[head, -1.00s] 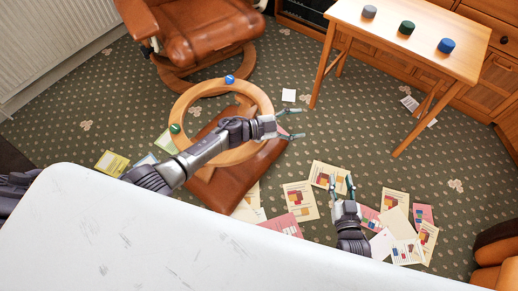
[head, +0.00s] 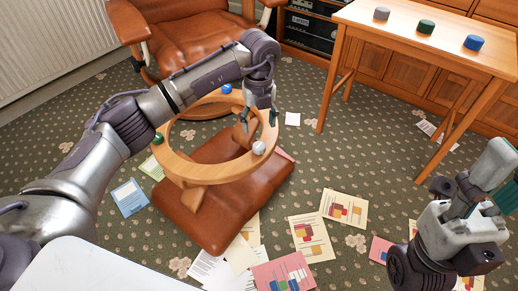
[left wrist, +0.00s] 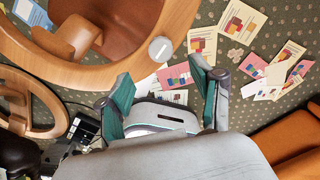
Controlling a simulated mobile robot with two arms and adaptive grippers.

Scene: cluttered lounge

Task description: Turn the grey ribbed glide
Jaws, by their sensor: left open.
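The grey ribbed glide (head: 259,148) is a small pale round knob on the near right part of the upturned footstool's wooden ring (head: 190,175). It also shows in the left wrist view (left wrist: 160,49), just beyond the fingertips, with a light bar mark on its top. My left gripper (head: 259,119) points down over the right side of the ring, open and empty, its fingers apart from the glide.
A blue glide (head: 227,89) and a green glide (head: 158,138) sit on the same ring. A wooden table (head: 425,45) with grey, green and blue caps stands at the back right. Papers (head: 312,238) lie on the carpet. A leather armchair (head: 185,35) stands behind.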

